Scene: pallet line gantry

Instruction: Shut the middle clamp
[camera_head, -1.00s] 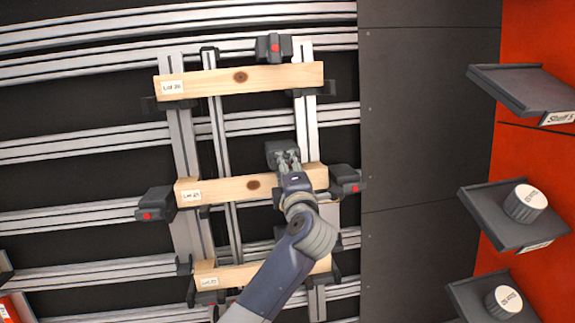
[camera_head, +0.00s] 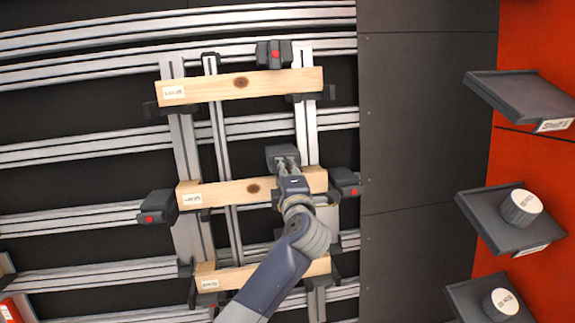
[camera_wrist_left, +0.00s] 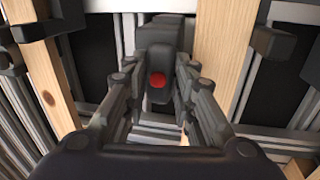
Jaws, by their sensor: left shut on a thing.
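The middle clamp (camera_head: 281,155) is a black block just above the right part of the middle timber (camera_head: 228,193), on the right upright rail. In the left wrist view the clamp (camera_wrist_left: 161,45) shows a red button between the fingers. My left gripper (camera_head: 288,165) reaches up from below, across the middle timber, and is shut on the clamp. In the left wrist view its fingers (camera_wrist_left: 158,95) lie on both sides of the block. The gripper hides the clamp's lower side, so I cannot tell whether the clamp touches the timber. My right gripper is out of view.
An upper timber (camera_head: 290,82) with a black clamp (camera_head: 274,54) above it and a lower timber (camera_head: 240,276) sit on the same rails. Black red-dotted blocks (camera_head: 157,208) (camera_head: 344,183) flank the middle timber. Shelves (camera_head: 490,225) stand at the right.

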